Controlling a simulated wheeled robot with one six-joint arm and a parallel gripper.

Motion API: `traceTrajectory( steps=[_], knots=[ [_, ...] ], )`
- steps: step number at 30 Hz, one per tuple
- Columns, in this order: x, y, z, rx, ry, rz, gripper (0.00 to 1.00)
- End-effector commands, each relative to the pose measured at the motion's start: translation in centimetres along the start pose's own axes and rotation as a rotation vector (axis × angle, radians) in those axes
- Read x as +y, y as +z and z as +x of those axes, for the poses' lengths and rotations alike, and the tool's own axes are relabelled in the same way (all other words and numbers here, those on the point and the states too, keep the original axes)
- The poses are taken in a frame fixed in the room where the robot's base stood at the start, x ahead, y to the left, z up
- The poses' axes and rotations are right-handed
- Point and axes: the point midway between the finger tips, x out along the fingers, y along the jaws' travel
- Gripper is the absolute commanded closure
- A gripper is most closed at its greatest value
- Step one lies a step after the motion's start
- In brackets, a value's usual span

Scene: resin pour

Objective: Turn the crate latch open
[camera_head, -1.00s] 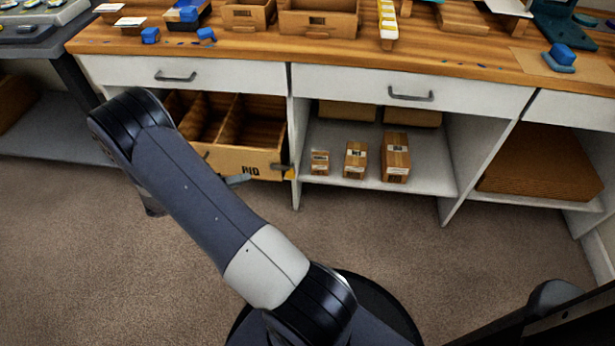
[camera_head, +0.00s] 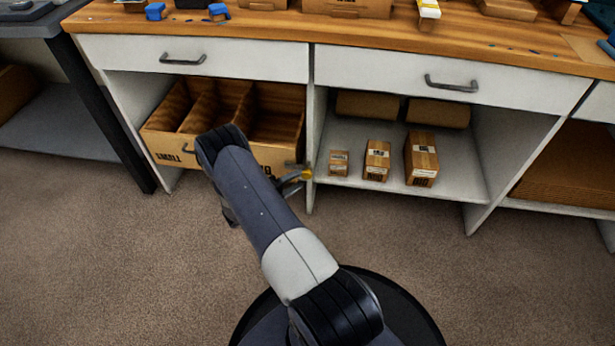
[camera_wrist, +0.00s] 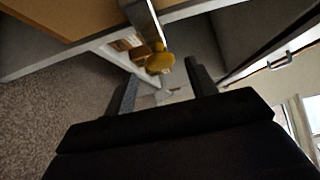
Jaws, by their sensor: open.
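The open-topped wooden crate (camera_head: 163,143) sits in the left bay under the bench, its inside split by dividers. A latch with a yellow knob (camera_head: 307,174) is at the front right corner of the crate. In the wrist view, the yellow knob (camera_wrist: 160,62) hangs at the end of a grey latch bar (camera_wrist: 143,20). My gripper (camera_head: 291,183) is at the latch, partly hidden behind my arm in the head view. In the wrist view my gripper (camera_wrist: 161,72) is open, with the knob between its fingertips in the picture. I cannot tell whether they touch.
Three small cartons (camera_head: 376,160) stand on the shelf right of the crate, beyond a white upright panel (camera_head: 313,140). Drawers with handles (camera_head: 452,83) are above. The carpet (camera_head: 440,270) in front is clear.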

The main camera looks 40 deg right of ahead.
Motion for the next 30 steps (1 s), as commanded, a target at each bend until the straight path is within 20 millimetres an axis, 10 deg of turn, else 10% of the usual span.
traceTrajectory(
  steps=[9,20,30],
  knots=[
    [0.1,-0.1,4.5,0.002,0.001,0.001,0.46],
    [0.0,0.0,5.0,0.000,0.000,0.001,0.46],
    [0.0,0.0,5.0,0.000,0.001,0.001,0.73]
  ],
)
